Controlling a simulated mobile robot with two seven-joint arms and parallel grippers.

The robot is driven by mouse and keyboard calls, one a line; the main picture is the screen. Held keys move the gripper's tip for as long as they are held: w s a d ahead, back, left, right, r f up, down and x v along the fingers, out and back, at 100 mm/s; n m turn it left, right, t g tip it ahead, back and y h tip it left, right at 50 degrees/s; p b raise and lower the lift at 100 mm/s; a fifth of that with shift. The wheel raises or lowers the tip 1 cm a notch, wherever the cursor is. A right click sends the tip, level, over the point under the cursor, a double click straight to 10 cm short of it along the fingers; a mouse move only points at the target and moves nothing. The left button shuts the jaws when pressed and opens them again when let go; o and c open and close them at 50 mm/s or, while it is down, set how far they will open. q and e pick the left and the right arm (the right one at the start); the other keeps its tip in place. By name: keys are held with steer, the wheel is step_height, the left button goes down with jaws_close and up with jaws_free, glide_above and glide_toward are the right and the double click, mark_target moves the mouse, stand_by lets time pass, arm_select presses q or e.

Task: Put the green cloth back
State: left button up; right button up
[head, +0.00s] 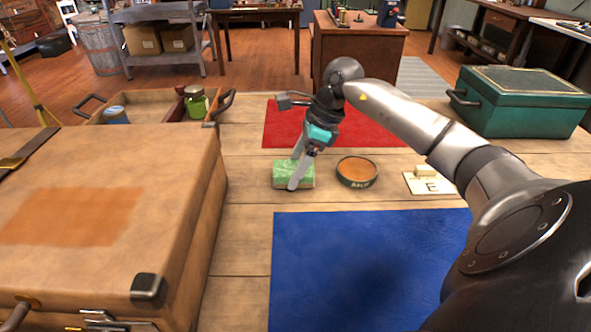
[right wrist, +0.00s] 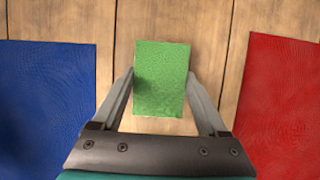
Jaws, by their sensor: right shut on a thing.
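The green cloth (head: 281,175) is a small folded block on the wooden table, between the red mat and the blue mat. My right gripper (head: 297,172) comes down on it from above, with its fingers at the cloth's sides. In the right wrist view the green cloth (right wrist: 162,78) lies between the two fingers of my right gripper (right wrist: 161,85), which is shut on it. I cannot tell whether the cloth is lifted off the table. My left gripper is not in view.
A round tin (head: 357,173) and a card marked E (head: 430,186) lie to the right. The red mat (head: 375,133) is behind and the blue mat (head: 370,265) in front. A large brown case (head: 110,190), a wooden tray (head: 150,100) with jars, and a green box (head: 520,105) flank them.

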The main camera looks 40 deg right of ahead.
steer(key=shift+f, duration=0.15)
steer(key=o, duration=1.2)
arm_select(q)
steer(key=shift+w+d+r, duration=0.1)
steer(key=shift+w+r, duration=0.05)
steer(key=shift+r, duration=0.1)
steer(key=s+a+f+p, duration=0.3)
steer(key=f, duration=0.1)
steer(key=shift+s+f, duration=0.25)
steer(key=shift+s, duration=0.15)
arm_select(e)
steer(key=v, duration=1.2)
